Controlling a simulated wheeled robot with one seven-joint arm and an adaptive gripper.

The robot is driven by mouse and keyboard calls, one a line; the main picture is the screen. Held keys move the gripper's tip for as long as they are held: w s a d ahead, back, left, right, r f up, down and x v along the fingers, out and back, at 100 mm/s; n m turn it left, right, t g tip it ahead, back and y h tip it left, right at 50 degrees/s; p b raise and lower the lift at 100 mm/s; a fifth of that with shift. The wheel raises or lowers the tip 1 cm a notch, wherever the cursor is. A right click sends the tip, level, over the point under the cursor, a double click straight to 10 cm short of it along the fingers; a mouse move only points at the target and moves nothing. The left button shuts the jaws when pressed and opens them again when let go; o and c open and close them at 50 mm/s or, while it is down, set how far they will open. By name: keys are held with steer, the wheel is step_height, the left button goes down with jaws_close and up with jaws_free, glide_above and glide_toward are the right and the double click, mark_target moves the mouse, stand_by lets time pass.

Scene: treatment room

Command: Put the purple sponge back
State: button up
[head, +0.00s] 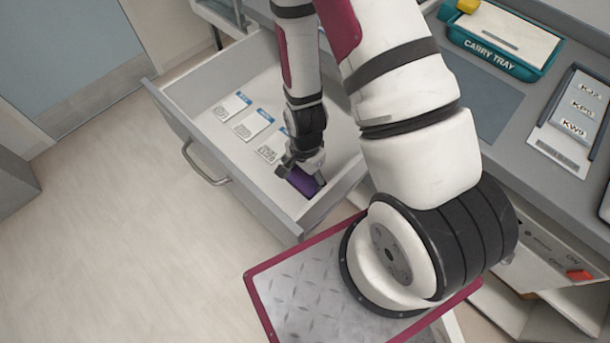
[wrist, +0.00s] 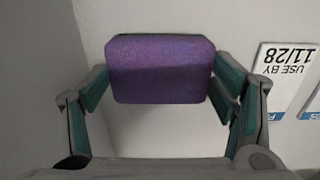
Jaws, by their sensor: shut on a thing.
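The purple sponge (head: 303,182) is at the near right corner of the open drawer (head: 178,122), low inside its walls. My gripper (head: 300,173) reaches down into the drawer and is shut on the sponge. In the wrist view the sponge (wrist: 160,69) sits between the two fingers of my gripper (wrist: 160,95), with the pale drawer floor behind it. I cannot tell whether the sponge touches the floor.
Several white cards (head: 253,124) lie in a row on the drawer floor; one (wrist: 285,70) reads "USE BY 11/28". A teal carry tray (head: 500,38) with a yellow sponge (head: 467,6) and a label board (head: 573,118) are on the counter.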

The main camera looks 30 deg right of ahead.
steer(key=shift+f, duration=0.35)
steer(key=o, duration=1.1)
steer(key=shift+f, duration=0.1)
